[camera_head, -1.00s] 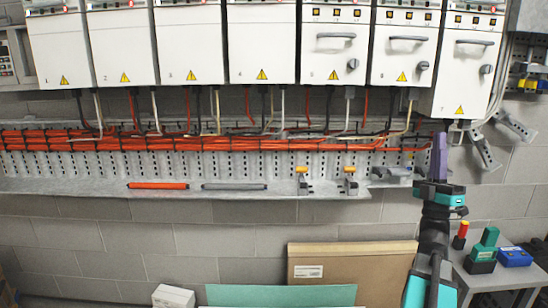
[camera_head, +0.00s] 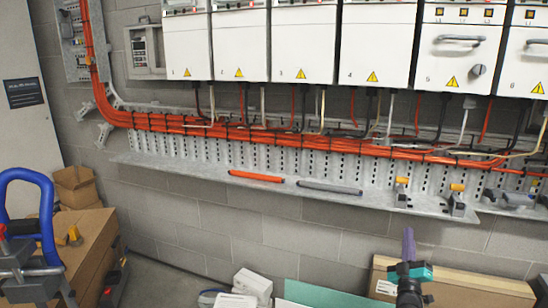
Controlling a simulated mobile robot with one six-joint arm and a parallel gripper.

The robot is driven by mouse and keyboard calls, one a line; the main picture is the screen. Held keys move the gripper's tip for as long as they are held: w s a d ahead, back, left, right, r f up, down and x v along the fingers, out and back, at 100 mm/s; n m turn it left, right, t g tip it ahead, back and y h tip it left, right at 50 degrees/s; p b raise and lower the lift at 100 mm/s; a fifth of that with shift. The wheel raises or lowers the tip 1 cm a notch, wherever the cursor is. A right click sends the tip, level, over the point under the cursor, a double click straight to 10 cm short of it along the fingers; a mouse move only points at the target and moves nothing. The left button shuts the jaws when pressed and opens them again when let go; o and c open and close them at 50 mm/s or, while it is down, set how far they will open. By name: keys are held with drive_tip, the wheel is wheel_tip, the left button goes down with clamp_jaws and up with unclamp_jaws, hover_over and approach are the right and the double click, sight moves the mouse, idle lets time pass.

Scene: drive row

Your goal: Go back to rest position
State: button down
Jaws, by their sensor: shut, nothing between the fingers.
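My gripper (camera_head: 408,243) shows at the lower right of the head view as a purple tip on a dark and teal wrist. It points up, in front of the wall and below the perforated shelf (camera_head: 290,191). Its fingers are seen edge-on and look shut, with nothing in them. The rest of my arm runs out of the bottom of the picture.
White drive cabinets (camera_head: 305,40) hang in a row above orange cables (camera_head: 250,136). An orange rod (camera_head: 256,177) and a grey rod (camera_head: 329,187) lie on the shelf. Cardboard (camera_head: 470,287) leans at the lower right. Brown boxes (camera_head: 90,245) and a blue-handled cart (camera_head: 45,215) stand left.

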drive_tip(key=a+f+g+y, duration=0.25)
drive_tip(key=a+f, duration=0.35)
drive_tip(key=f, duration=0.5)
drive_tip(key=a+f+g+y, duration=0.1)
drive_tip(key=a+f+g, duration=0.2)
drive_tip(key=a+f, duration=0.6)
drive_tip(key=a+f+g+y, duration=0.2)
drive_tip(key=a+f+g, duration=0.15)
drive_tip(key=f, duration=0.95)
drive_tip(key=s+a+f+g+y, duration=0.1)
drive_tip(key=s+a+f+g, duration=0.15)
drive_tip(key=f, duration=0.25)
drive_tip(key=s+a+f+g, duration=0.1)
drive_tip(key=s+a+f, duration=0.2)
drive_tip(key=s+f, duration=0.15)
drive_tip(key=s+a+f+m+g, duration=0.2)
drive_tip(key=s+f+g, duration=0.4)
drive_tip(key=s, duration=0.7)
drive_tip(key=s+a+f+m+g, duration=0.1)
drive_tip(key=s+a+f+g, duration=0.25)
drive_tip(key=s+f, duration=0.7)
drive_tip(key=s+r+m+g, duration=0.2)
drive_tip(key=s+r+g, duration=0.25)
drive_tip(key=s, duration=0.55)
wheel_tip(320, 180, up, 12)
drive_tip(key=s+g+y+p, duration=0.1)
drive_tip(key=s+p, duration=0.1)
drive_tip(key=p, duration=1)
drive_tip(key=shift+s+r, duration=0.25)
drive_tip(key=shift+s, duration=0.05)
